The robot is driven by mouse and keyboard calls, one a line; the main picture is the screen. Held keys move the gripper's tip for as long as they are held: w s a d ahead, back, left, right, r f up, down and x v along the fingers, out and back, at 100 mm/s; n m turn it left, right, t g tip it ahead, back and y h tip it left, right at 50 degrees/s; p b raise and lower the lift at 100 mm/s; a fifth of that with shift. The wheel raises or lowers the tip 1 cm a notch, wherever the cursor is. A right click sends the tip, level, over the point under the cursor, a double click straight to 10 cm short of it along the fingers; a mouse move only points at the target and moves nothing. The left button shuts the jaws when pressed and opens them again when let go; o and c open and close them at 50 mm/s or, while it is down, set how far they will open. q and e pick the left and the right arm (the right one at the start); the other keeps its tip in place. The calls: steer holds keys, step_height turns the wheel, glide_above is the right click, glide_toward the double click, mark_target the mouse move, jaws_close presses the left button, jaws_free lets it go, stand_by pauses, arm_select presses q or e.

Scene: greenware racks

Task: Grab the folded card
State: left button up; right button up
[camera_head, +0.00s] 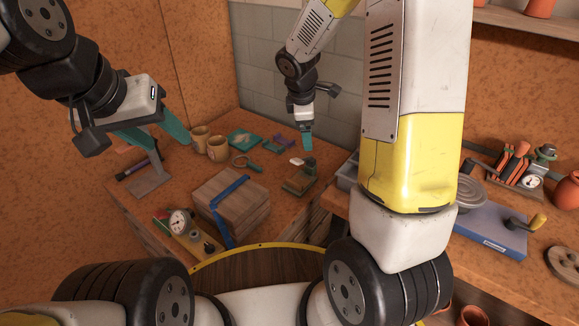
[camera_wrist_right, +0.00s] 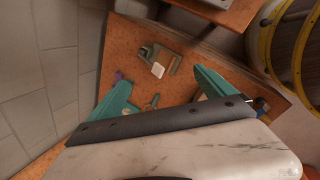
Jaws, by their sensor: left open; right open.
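I cannot tell for sure which thing is the folded card. A small angular purple piece (camera_head: 283,143) lies at the back of the left bench, and a flat teal piece (camera_head: 244,140) lies to its left. A small white piece (camera_head: 296,161) lies in front of the purple one; it also shows in the right wrist view (camera_wrist_right: 157,69). My right gripper (camera_head: 307,147) hangs above the bench near the purple and white pieces, open and empty. Its two teal fingers stand apart in the right wrist view (camera_wrist_right: 161,80). My left gripper (camera_head: 172,143) is open and empty above the bench's left end.
A wooden box with a blue strap (camera_head: 228,203) stands mid-bench. Two tan cups (camera_head: 217,148), a ring-shaped tool (camera_head: 247,163) and a tan block device (camera_head: 300,178) stand behind it. A gauge (camera_head: 179,222) is at the front. A blue box (camera_head: 488,232) lies on the right bench.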

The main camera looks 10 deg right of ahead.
steer(key=w+a+f+n, duration=0.1)
steer(key=w+f+n, duration=0.15)
steer(key=f, duration=0.35)
steer(key=w+a+f+n, duration=0.1)
steer(key=w+f+n, duration=0.15)
steer(key=f, duration=0.25)
steer(key=n+h, duration=0.1)
steer(key=n, duration=0.5)
glide_toward(293, 183)
steer(key=shift+g, duration=0.3)
steer(key=x, duration=0.9)
steer(key=shift+w+r, duration=0.1)
steer(key=shift+w, duration=0.1)
steer(key=shift+c, duration=0.2)
steer(key=c, duration=1.5)
steer(key=shift+r, duration=0.1)
steer(key=shift+r, duration=0.1)
